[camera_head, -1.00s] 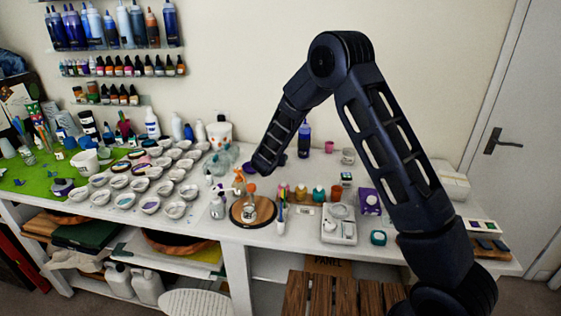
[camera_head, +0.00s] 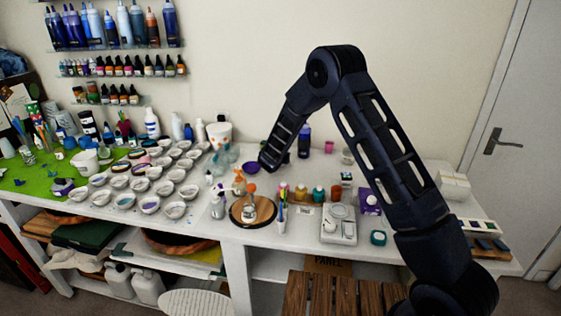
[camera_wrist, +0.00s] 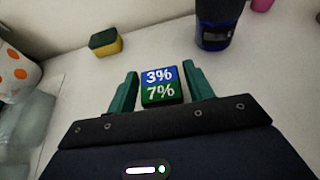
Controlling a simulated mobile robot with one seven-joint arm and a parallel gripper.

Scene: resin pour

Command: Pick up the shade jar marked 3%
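In the wrist view a small squarish block or lid (camera_wrist: 161,86) carries a blue patch marked 3% above a green patch marked 7%. I cannot tell whether this is one jar or two close together. My gripper (camera_wrist: 160,69) is open, with one teal finger on each side of it and small gaps between. In the head view the end of my arm (camera_head: 270,163) is low over the back of the table, and I cannot make out the marked block there.
A dark blue bottle (camera_wrist: 216,28) stands just beyond to the right. A yellow and green sponge (camera_wrist: 105,42) lies at the upper left. A white cup with orange dots (camera_wrist: 14,74) is at the left edge.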

